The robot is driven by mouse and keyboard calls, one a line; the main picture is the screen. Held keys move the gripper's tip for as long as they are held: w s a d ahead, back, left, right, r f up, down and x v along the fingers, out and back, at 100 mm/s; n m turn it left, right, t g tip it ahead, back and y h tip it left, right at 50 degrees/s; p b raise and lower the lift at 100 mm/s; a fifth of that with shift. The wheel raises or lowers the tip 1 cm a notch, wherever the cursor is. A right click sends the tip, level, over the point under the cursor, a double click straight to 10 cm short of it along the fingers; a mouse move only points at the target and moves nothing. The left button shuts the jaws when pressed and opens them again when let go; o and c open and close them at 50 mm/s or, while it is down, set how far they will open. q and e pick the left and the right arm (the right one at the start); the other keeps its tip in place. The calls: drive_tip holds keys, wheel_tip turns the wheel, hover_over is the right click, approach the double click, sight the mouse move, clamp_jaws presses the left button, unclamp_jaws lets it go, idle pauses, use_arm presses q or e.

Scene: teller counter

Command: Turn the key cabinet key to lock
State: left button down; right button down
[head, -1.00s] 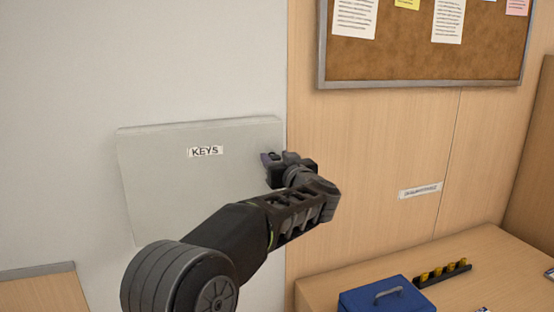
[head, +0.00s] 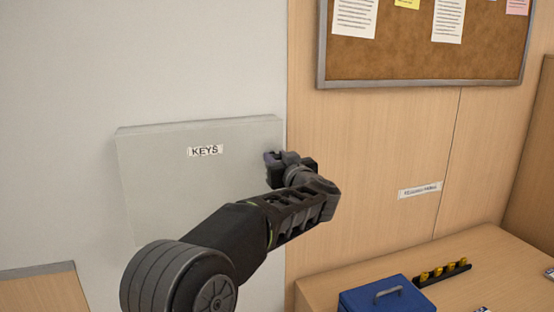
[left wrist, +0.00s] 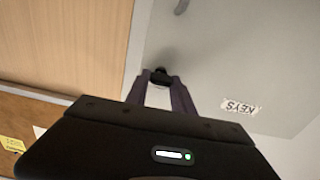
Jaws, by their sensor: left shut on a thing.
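The grey key cabinet (head: 170,175) with a KEYS label is on the wall, its door shut. My left gripper (head: 272,157) is at the right edge of the cabinet's front. In the left wrist view, the fingertips of my left gripper (left wrist: 161,82) are shut on the small dark key (left wrist: 160,73) at the cabinet face (left wrist: 215,60). The key is mostly hidden by the fingers, and its exact angle cannot be told. In the head view the gripper hides the key. My right gripper is not in view.
A wood counter (head: 330,287) at the lower right holds a blue box (head: 385,300) with a handle and a black rack with yellow pieces (head: 440,273). A cork board (head: 425,50) hangs at the upper right. The wall around the cabinet is clear.

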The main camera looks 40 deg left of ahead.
use_arm(q)
drive_tip(key=shift+s+a+f+n+b, duration=0.15)
drive_tip(key=shift+n+b, duration=1.85)
drive_tip(key=shift+n, duration=2.4)
drive_tip(key=shift+d+f+n+b, duration=0.1)
drive_tip(key=shift+n+b, duration=1.85)
drive_tip(key=shift+n, duration=2.45)
drive_tip(key=c, duration=1.1)
unclamp_jaws()
drive_tip(key=shift+r, duration=0.1)
